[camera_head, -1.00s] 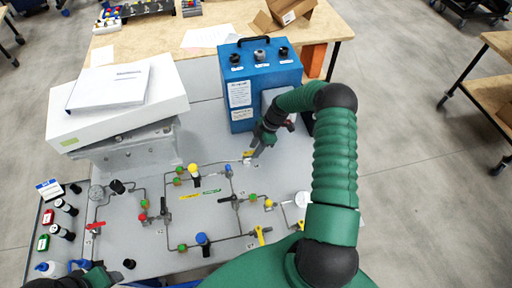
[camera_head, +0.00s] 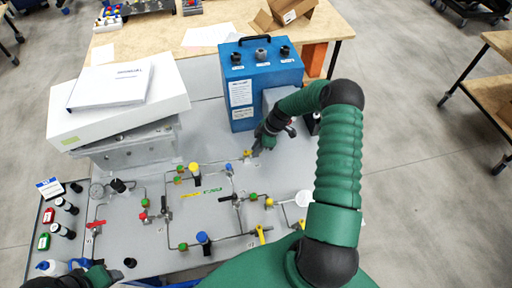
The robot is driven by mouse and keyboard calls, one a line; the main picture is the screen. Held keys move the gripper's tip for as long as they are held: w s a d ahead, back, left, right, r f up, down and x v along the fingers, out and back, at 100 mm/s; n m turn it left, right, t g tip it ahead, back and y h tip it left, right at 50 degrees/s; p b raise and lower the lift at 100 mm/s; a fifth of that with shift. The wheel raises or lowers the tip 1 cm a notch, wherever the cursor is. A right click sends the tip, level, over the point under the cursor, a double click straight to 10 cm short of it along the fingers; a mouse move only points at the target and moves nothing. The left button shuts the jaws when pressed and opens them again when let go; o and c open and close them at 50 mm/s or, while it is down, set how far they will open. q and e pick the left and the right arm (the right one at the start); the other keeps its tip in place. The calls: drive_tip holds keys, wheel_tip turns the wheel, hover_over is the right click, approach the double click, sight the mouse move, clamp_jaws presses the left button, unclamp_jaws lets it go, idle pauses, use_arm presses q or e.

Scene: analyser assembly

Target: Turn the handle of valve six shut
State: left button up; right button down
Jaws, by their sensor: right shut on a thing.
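The grey valve panel (camera_head: 215,215) lies in front of me with pipes, coloured knobs and several handles. At its upper right pipe end is a small valve with a yellow part (camera_head: 247,153), which I take for valve six; its number is too small to read. My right gripper (camera_head: 257,151) reaches down beside it from the right and is shut on the valve handle, which the fingers mostly hide. The handle's exact angle cannot be made out. My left gripper (camera_head: 104,276) is at the lower left edge, partly cut off; its fingers are not clear.
A blue box (camera_head: 262,85) with black knobs stands just behind my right gripper. A white box with a binder (camera_head: 108,86) sits at the back left. Other handles, one red (camera_head: 95,224) and one yellow (camera_head: 261,235), stand on the panel. Bottles fill a tray at left.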

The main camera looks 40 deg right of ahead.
drive_tip(key=m, duration=0.1)
drive_tip(key=m+h, duration=0.1)
drive_tip(key=m, duration=0.1)
drive_tip(key=s+a+m+t, duration=0.1)
drive_tip(key=shift+r, duration=0.1)
drive_tip(key=m, duration=0.1)
drive_tip(key=a+m+h, duration=0.1)
drive_tip(key=m, duration=0.1)
drive_tip(key=m+h, duration=0.1)
drive_tip(key=m, duration=0.1)
drive_tip(key=shift+s+a+t+b, duration=0.2)
drive_tip(key=shift+a+t+b, duration=0.1)
drive_tip(key=shift+t, duration=0.1)
drive_tip(key=a+m, duration=0.1)
drive_tip(key=m, duration=0.1)
drive_tip(key=m+h, duration=0.1)
drive_tip(key=m, duration=0.1)
drive_tip(key=shift+w+a+h, duration=0.1)
drive_tip(key=shift+a+h, duration=0.2)
drive_tip(key=shift+a, duration=0.05)
drive_tip(key=shift+w+a+m+g+h, duration=0.15)
drive_tip(key=shift+a+m+h, duration=0.1)
drive_tip(key=shift+m, duration=0.5)
drive_tip(key=shift+w+a+m+g+h, duration=0.15)
drive_tip(key=shift+m+h, duration=0.1)
drive_tip(key=shift+m, duration=0.5)
drive_tip(key=shift+s, duration=0.1)
drive_tip(key=c, duration=1.4)
unclamp_jaws()
drive_tip(key=shift+s+a, duration=0.1)
